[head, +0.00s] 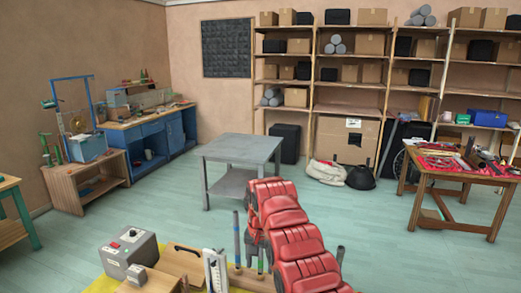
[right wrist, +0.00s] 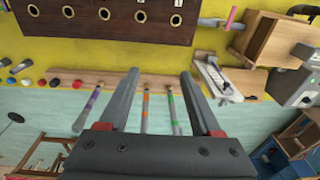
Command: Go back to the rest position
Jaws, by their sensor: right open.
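My right gripper (right wrist: 161,72) is open in the right wrist view, its two dark fingers spread. Tubes with orange (right wrist: 145,112) and green (right wrist: 172,112) bands show between the fingers, standing at a wooden strip (right wrist: 160,80); the fingers are not closed on them. A purple-banded tube (right wrist: 92,103) shows beside the left finger. In the head view my red right arm reaches up from the bottom, and its gripper is mostly hidden near the tubes (head: 236,240). My left gripper is in neither view.
A yellow-topped table holds a grey control box (head: 128,252), a wooden box (head: 181,262) and a white upright device (head: 215,270). A grey table (head: 240,150) stands beyond. A wooden table with tools (head: 462,175) is at right. The teal floor between is clear.

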